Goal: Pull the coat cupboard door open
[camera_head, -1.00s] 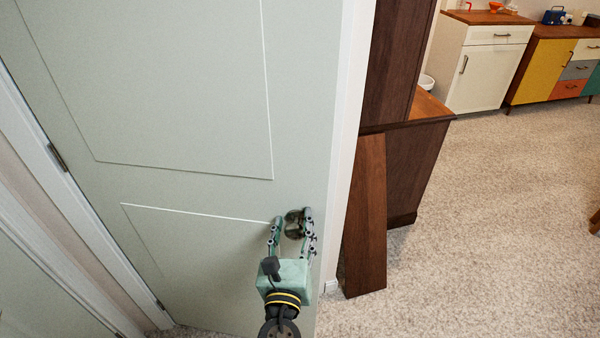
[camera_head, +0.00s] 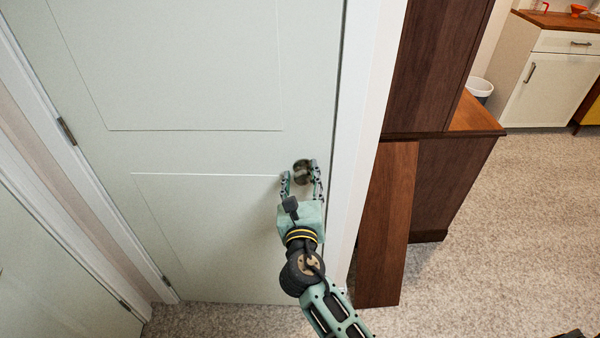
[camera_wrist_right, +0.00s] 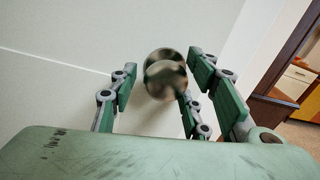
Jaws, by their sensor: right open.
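The coat cupboard door (camera_head: 215,235) is a pale grey-green panelled door, with hinges on its left side. It looks shut or nearly shut, with a thin dark line along its right edge. A round metal knob (camera_head: 302,171) sits near that edge; the wrist view shows it shiny and blurred (camera_wrist_right: 165,75). My right gripper (camera_head: 300,180) is open at the knob, one finger on each side of it. In the wrist view, the right gripper (camera_wrist_right: 160,85) frames the knob between its fingers; contact cannot be told. My left gripper is not in view.
A white door frame (camera_head: 367,120) stands right of the door. Beyond it are a leaning brown board (camera_head: 385,225) and a dark wooden hutch (camera_head: 450,180). A cream cabinet (camera_head: 550,85) stands at the back right. Carpet (camera_head: 480,270) at the right is free.

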